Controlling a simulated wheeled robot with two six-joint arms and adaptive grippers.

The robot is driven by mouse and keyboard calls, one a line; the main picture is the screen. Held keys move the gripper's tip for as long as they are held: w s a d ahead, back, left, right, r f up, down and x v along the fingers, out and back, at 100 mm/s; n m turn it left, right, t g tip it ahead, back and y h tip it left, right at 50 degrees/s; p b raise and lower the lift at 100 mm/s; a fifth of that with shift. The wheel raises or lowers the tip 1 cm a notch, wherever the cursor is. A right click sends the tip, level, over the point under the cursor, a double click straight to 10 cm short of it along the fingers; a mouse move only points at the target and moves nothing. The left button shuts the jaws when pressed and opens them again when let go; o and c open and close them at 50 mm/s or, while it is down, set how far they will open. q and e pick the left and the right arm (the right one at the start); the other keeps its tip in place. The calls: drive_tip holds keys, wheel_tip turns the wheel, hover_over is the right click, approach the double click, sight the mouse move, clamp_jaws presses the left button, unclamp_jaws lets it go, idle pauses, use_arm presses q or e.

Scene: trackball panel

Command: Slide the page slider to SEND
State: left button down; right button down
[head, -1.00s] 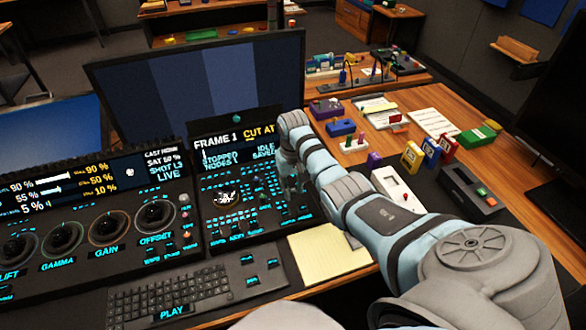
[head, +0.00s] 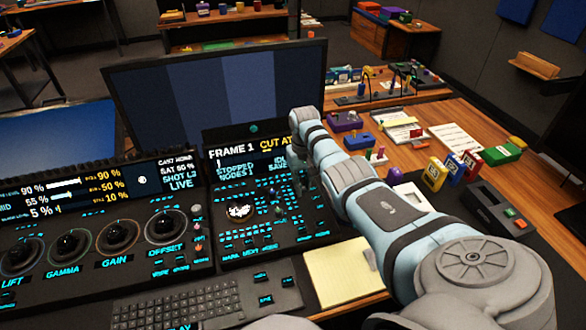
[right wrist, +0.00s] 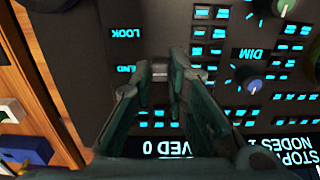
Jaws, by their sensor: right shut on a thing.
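The page slider (right wrist: 158,72) is a small grey cap on the dark control panel (right wrist: 75,62), seen in the right wrist view. My right gripper (right wrist: 160,76) is shut on this cap, with a fingertip on either side. A LOOK label (right wrist: 126,32) shows upside down beside it, and another label (right wrist: 130,69) is partly covered by a finger. In the head view my right gripper (head: 307,184) is at the right part of the panel, below the FRAME 1 display (head: 245,160). The slider is hidden there by my arm. My left gripper is not in view.
A trackball (head: 239,211) and small knobs sit left of my right gripper. A yellow notepad (head: 340,272) lies in front of the panel, a keyboard (head: 180,305) to its left. A monitor (head: 215,85) stands behind. Coloured blocks and boxes are on the desk at the right.

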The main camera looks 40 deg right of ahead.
drive_tip(key=shift+w+d+r, duration=0.15)
drive_tip(key=shift+r, duration=0.1)
drive_tip(key=shift+w+d+f, duration=0.1)
drive_tip(key=shift+w, duration=0.05)
drive_tip(key=c, duration=2)
unclamp_jaws()
drive_tip(key=shift+w, duration=0.1)
drive_tip(key=o, duration=0.4)
drive_tip(key=shift+o, duration=0.2)
drive_tip(key=shift+r, duration=0.35)
wheel_tip(320, 180, up, 11)
drive_tip(key=shift+s+r, duration=0.2)
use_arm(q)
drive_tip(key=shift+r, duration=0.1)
